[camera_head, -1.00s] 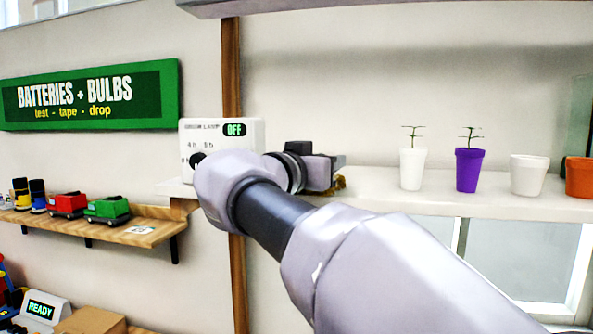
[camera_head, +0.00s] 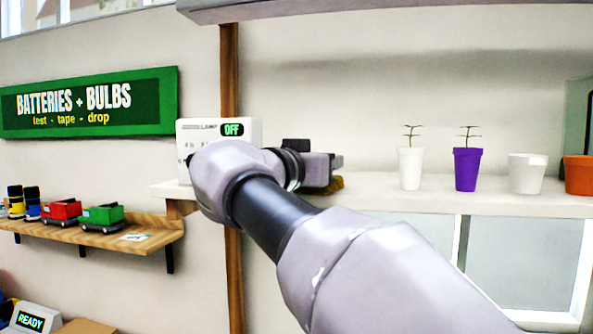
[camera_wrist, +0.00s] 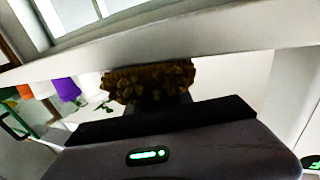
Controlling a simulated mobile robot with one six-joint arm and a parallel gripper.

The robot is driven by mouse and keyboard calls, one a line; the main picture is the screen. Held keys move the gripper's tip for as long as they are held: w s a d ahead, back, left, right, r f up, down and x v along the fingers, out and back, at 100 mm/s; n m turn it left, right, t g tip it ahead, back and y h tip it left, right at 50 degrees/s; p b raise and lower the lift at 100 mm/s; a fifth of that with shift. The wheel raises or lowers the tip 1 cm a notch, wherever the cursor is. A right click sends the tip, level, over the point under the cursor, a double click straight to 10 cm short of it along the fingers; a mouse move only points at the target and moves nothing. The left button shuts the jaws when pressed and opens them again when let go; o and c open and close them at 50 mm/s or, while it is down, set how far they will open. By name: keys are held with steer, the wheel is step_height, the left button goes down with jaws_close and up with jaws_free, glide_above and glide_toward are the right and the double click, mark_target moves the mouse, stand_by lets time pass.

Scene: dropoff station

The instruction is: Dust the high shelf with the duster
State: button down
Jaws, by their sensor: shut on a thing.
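The high shelf (camera_head: 385,197) is a long white board on the wall, with plant pots along it. The duster's brown fluffy head (camera_wrist: 150,80) shows in the wrist view, just in front of my gripper (camera_wrist: 168,108). It overlaps the white shelf edge there; I cannot tell whether it touches. In the head view my gripper (camera_head: 334,168) is at the shelf's left part, left of the pots. A little of the brown duster (camera_head: 335,185) shows below it. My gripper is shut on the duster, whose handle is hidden.
On the shelf stand a white pot with a seedling (camera_head: 410,168), a purple pot with a seedling (camera_head: 467,169), an empty white pot (camera_head: 527,173) and an orange pot (camera_head: 580,175). A grow lamp box (camera_head: 235,150) showing OFF stands behind my arm. Another board (camera_head: 400,10) hangs above.

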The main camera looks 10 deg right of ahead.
steer(key=shift+w+d, duration=0.1)
steer(key=shift+w, duration=0.25)
steer(key=shift+w+d, duration=0.2)
steer(key=shift+w, duration=0.35)
steer(key=shift+s+r, duration=0.1)
steer(key=shift+s, duration=0.05)
step_height(320, 180, up, 4)
steer(key=p, duration=0.3)
steer(key=shift+a, duration=0.1)
